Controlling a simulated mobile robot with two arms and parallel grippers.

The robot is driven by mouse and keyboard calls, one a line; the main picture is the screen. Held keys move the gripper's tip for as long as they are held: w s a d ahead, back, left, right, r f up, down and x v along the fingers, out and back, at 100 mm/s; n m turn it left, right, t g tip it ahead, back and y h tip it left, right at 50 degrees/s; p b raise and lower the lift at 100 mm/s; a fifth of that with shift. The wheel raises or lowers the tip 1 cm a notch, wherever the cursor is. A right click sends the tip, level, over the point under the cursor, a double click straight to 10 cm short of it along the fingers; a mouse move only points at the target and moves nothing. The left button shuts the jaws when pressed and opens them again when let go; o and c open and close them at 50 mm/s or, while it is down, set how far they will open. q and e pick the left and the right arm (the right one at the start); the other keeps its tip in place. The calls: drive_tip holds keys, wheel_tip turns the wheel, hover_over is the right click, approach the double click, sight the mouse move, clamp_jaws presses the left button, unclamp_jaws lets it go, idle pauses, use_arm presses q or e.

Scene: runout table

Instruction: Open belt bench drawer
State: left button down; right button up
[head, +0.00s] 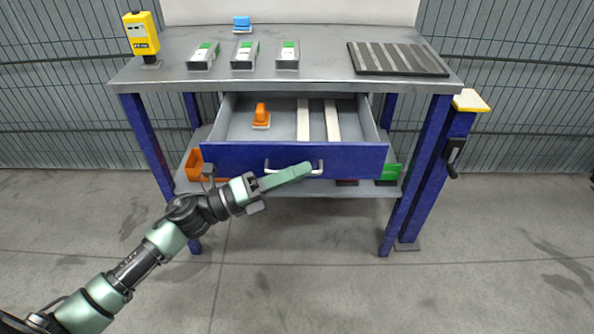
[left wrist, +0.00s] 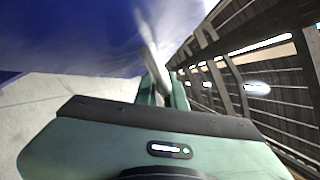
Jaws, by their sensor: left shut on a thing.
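The belt bench drawer (head: 355,160) has a blue front and stands pulled out from under the grey bench top. Its silver bar handle (head: 320,166) is in the middle of the front, partly hidden by my left gripper (head: 292,174). My left gripper is shut on the handle, its arm coming up from the lower left. In the left wrist view the fingers (left wrist: 162,88) close around a pale blurred bar beside the blue front. Inside the drawer are an orange-handled item (head: 261,117) and two pale strips (head: 303,120). My right gripper is not in view.
The bench top (head: 320,68) holds a yellow device (head: 141,34), several green-and-white switch boxes, a blue item (head: 242,23) and a dark slatted mat (head: 397,58). The lower shelf holds an orange bin (head: 193,164) and a green bin (head: 391,172). The floor in front is clear.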

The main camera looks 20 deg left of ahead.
use_arm(q)
drive_tip(key=shift+s+d, duration=0.1)
drive_tip(key=shift+s, duration=0.25)
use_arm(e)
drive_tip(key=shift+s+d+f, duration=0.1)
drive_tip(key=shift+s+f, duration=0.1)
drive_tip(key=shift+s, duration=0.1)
use_arm(q)
drive_tip(key=c, duration=1.8)
unclamp_jaws()
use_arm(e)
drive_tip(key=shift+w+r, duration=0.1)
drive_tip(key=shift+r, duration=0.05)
use_arm(q)
drive_tip(key=shift+o, duration=0.2)
drive_tip(key=shift+f, duration=0.1)
drive_tip(key=v, duration=0.7)
drive_tip(key=shift+s+a, duration=0.2)
drive_tip(key=shift+a, duration=0.2)
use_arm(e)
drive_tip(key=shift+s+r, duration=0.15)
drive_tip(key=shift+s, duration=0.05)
